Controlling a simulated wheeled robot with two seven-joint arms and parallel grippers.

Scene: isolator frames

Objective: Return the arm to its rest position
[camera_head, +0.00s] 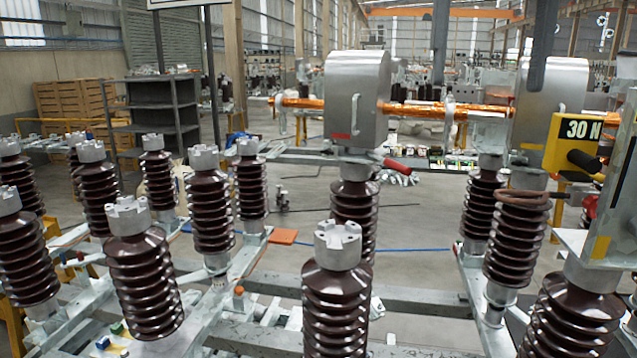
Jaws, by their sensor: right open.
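Two dark grey finger-like shapes hang into the top right of the head view, well apart. I take them as my right gripper (492,88), open with nothing between the fingers. They show in front of the copper-coloured bar and the grey metal housings, and how far they are from these is hard to tell. Most of my right arm is out of the picture. My left gripper and left arm are not in view.
Ribbed brown insulators (336,305) with grey caps stand upright on steel frames across the foreground. A copper-coloured bar (420,109) passes a large grey housing (356,98). A yellow "30 N" plate (572,142) is at right. Dark shelves (152,105) stand at back left.

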